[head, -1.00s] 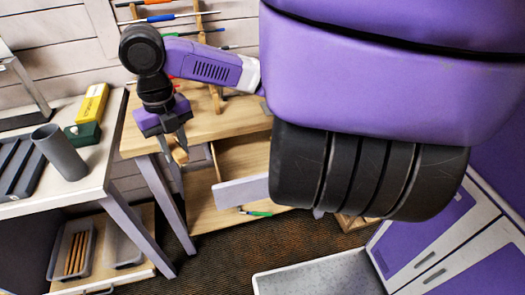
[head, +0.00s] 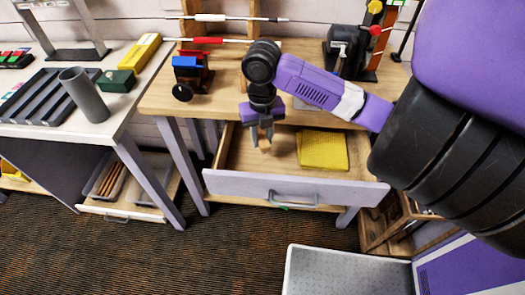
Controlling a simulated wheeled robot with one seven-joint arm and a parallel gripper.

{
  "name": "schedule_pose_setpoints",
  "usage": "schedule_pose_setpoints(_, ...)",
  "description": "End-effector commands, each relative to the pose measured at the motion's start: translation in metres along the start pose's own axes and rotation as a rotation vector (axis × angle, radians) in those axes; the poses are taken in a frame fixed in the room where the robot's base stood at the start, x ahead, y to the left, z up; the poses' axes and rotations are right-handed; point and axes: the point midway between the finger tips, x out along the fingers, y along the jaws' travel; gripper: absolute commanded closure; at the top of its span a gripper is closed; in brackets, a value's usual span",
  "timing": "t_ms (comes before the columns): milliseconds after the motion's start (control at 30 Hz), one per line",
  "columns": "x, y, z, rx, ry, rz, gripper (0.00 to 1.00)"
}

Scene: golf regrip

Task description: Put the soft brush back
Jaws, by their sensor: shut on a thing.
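My gripper (head: 264,138) points down into the open drawer (head: 290,185) under the wooden bench. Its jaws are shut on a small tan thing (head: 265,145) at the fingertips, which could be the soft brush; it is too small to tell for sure. The held thing is over the drawer's inside, left of a folded yellow cloth (head: 322,150). I cannot tell whether it touches the drawer floor. No other brush can be made out clearly.
The wooden bench (head: 220,95) bears a blue and red vise (head: 190,75) at left and a dark machine (head: 350,50) at right. A white table with a grey cup (head: 84,95) stands at left. A grey tray (head: 345,270) is in front. Carpet at front left is clear.

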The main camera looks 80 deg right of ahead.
Motion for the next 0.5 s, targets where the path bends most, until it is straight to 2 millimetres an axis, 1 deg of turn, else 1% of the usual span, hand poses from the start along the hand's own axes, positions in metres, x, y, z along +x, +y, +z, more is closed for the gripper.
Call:
schedule_pose_setpoints(33, 0.008, 0.000, -0.001, 0.000, 0.002, 0.001, 1.00)
schedule_pose_setpoints(100, 0.014, 0.000, 0.000, 0.001, 0.001, 0.000, 1.00)
schedule_pose_setpoints(267, 0.022, 0.000, 0.000, 0.001, 0.001, 0.001, 1.00)
schedule_pose_setpoints(333, 0.029, 0.000, -0.001, 0.000, 0.001, 0.001, 1.00)
schedule_pose_setpoints(500, 0.054, 0.000, -0.001, 0.002, 0.003, 0.001, 1.00)
